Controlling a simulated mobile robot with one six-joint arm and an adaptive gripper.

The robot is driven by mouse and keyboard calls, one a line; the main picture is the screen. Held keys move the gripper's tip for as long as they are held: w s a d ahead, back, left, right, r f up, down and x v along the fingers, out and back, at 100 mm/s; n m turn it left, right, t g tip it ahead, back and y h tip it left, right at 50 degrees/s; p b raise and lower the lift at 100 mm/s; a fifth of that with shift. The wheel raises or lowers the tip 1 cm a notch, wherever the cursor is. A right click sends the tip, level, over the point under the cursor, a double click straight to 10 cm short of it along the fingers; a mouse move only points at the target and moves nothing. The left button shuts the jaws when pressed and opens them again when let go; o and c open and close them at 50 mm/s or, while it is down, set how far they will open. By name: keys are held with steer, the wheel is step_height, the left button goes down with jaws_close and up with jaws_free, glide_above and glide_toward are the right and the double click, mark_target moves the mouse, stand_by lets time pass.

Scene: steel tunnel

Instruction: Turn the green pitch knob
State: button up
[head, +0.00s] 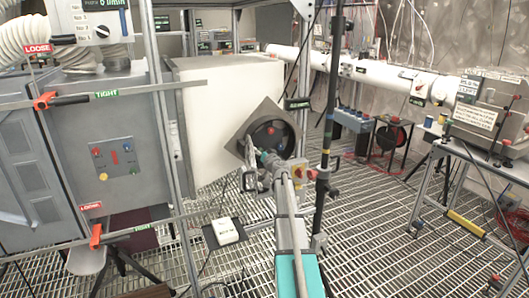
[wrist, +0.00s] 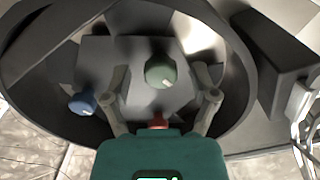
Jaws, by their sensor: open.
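The green pitch knob (wrist: 160,72) is in the upper middle of the wrist view, round with a pale pointer mark at its lower right. It sits on a grey panel inside a dark round housing (wrist: 238,75). My gripper (wrist: 162,75) is open, one finger on each side of the knob in the picture, with visible gaps. Whether the fingertips reach the knob's depth, I cannot tell. In the head view my gripper (head: 252,158) is just in front of the round housing (head: 285,137), and the green knob cannot be made out there.
A blue knob (wrist: 82,103) lies to the left of my left finger. A red part (wrist: 157,121) shows between the finger bases. A dark box (wrist: 276,55) stands at the right of the housing. In the head view, a thin black pole (head: 328,150) stands right of my arm.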

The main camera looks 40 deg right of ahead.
steer(key=shift+s, duration=0.15)
steer(key=v, duration=1.1)
steer(key=shift+s, duration=0.35)
